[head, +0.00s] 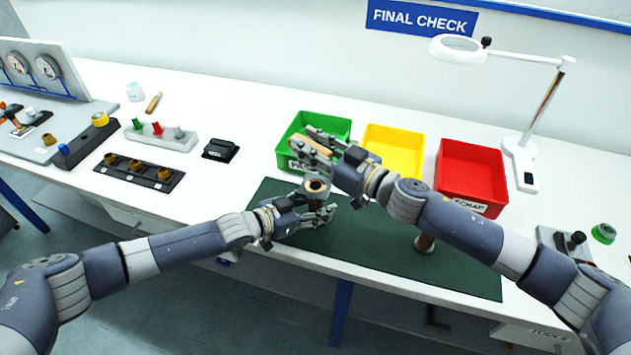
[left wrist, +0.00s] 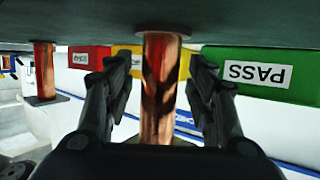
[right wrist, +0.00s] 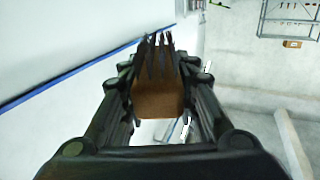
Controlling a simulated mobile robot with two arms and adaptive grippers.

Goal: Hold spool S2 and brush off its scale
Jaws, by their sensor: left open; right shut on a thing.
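A copper spool (head: 317,186) stands upright on the green mat (head: 440,277); the left wrist view shows it upside down (left wrist: 159,85), with dark patches on its side. No S2 label is readable. My left gripper (head: 322,212) is open, its fingers (left wrist: 162,75) on either side of the spool with gaps showing. My right gripper (head: 325,146) is shut on a brush, above and behind the spool. The brush's wooden body (head: 309,147) shows in the head view; its dark bristles and brown block (right wrist: 158,97) show in the right wrist view.
A second copper spool (head: 425,242) stands on the mat under my right forearm; it also shows in the left wrist view (left wrist: 44,70). Green (head: 283,150), yellow (head: 395,150) and red (head: 470,165) bins line the mat's back. A magnifier lamp (head: 520,155) stands at the right.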

